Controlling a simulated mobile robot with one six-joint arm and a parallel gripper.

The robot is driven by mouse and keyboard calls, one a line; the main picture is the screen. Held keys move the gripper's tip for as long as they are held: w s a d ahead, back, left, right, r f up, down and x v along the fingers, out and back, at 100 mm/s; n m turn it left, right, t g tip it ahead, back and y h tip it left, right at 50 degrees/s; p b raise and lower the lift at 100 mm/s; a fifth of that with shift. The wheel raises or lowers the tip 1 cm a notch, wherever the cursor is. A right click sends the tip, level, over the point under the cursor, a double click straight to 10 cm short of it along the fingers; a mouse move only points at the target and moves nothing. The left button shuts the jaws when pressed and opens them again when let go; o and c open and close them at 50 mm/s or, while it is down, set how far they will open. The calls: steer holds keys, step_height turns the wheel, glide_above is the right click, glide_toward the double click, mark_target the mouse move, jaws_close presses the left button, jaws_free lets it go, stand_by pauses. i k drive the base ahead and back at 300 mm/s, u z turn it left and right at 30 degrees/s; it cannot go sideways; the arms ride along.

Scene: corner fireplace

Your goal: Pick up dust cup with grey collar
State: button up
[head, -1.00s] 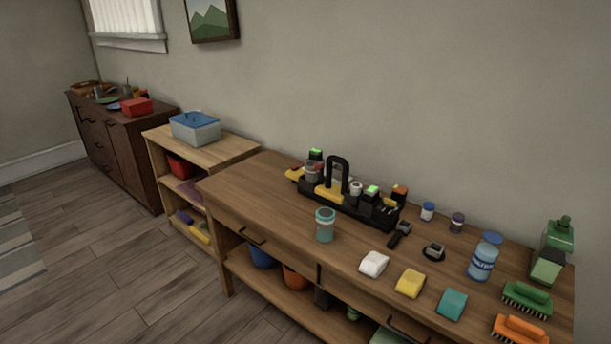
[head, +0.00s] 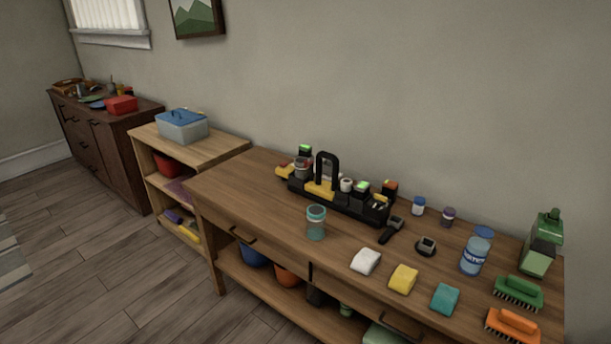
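A clear dust cup with a greyish collar (head: 301,168) appears to sit at the left end of the black caddy (head: 341,203) on the wooden workbench. It is small in the picture, and its lower part is hidden by the caddy. My gripper is not in view.
White (head: 366,261), yellow (head: 403,279) and teal (head: 445,299) pads lie along the bench front. A blue-labelled bottle (head: 475,254), green brush (head: 518,292) and orange brush (head: 512,325) are at right. The bench's left end (head: 235,185) is clear.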

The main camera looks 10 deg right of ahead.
mark_target(300, 173)
steer(key=z, duration=0.05)
steer(key=k, duration=0.6)
steer(key=u, duration=0.25)
steer(key=i, duration=0.9)
steer(key=u, duration=0.8)
steer(key=i, duration=0.7)
steer(key=u, duration=0.7)
steer(key=i, duration=0.8)
steer(key=u, duration=0.15)
